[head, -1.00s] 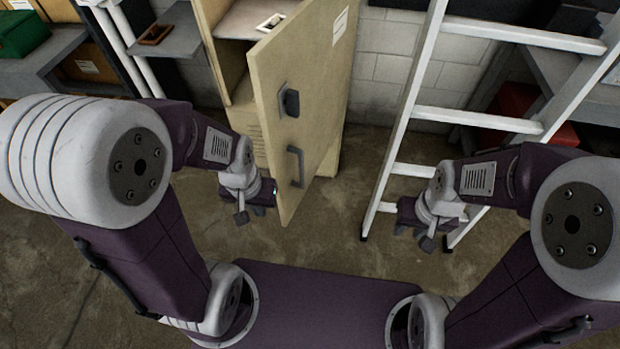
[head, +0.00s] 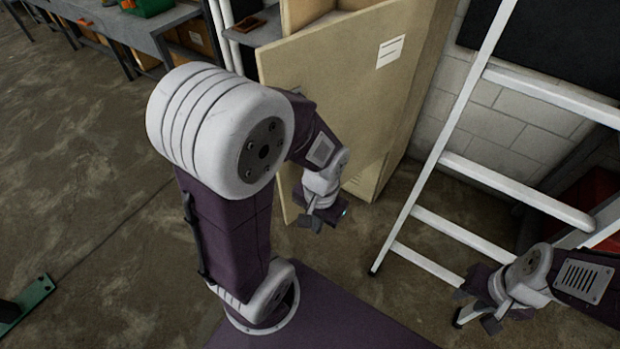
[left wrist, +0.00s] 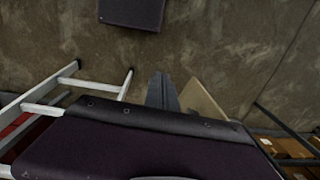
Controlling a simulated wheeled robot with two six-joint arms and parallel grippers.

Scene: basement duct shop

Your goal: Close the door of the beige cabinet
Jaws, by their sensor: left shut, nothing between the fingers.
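The beige cabinet's door (head: 335,75) stands open in the head view, its flat face with a white label towards me. A strip of the cabinet's interior (head: 305,12) shows above it, and the cabinet's body (head: 408,125) is behind and to the right. My left arm covers part of the door; no handle shows. My left gripper (head: 318,220) is shut and empty, in front of the door's lower part; I cannot tell whether it touches. In the left wrist view its fingers (left wrist: 162,92) are beside the beige door (left wrist: 203,106). My right gripper (head: 490,318) looks shut and empty.
A white ladder (head: 440,160) leans right of the cabinet, close to my right gripper. A grey workbench (head: 140,28) stands at the back left. A green metal piece (head: 28,305) lies at the lower left. The concrete floor (head: 90,170) on the left is mostly clear.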

